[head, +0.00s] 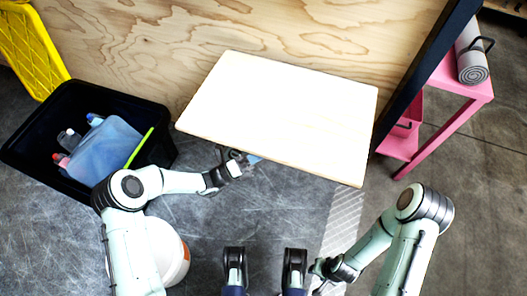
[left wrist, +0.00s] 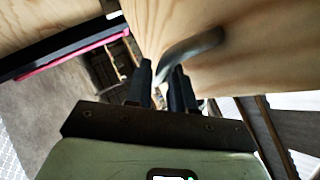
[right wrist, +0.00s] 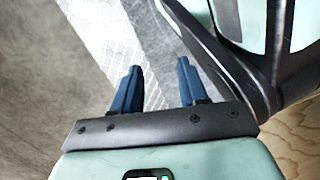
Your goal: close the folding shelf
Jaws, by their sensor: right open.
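The folding shelf (head: 285,110) is a pale wooden board standing out level from the plywood wall. My left gripper (head: 250,160) is at the board's front edge, left of its middle, partly beneath it. In the left wrist view, a curved grey metal bar (left wrist: 193,47) under the wood runs between the fingers of my left gripper (left wrist: 162,80), which are drawn close around it. The bar is hidden by the board in the head view. My right gripper (head: 318,277) is low at the right, away from the shelf. Its fingers (right wrist: 155,88) are apart and empty in the right wrist view.
A black bin (head: 70,178) with bottles and a blue jug stands at the left, beside a yellow object (head: 28,45). A white bucket (head: 170,250) is behind my left arm. A pink table (head: 455,85) with a rolled grey mat (head: 472,60) stands right of the dark post (head: 425,75).

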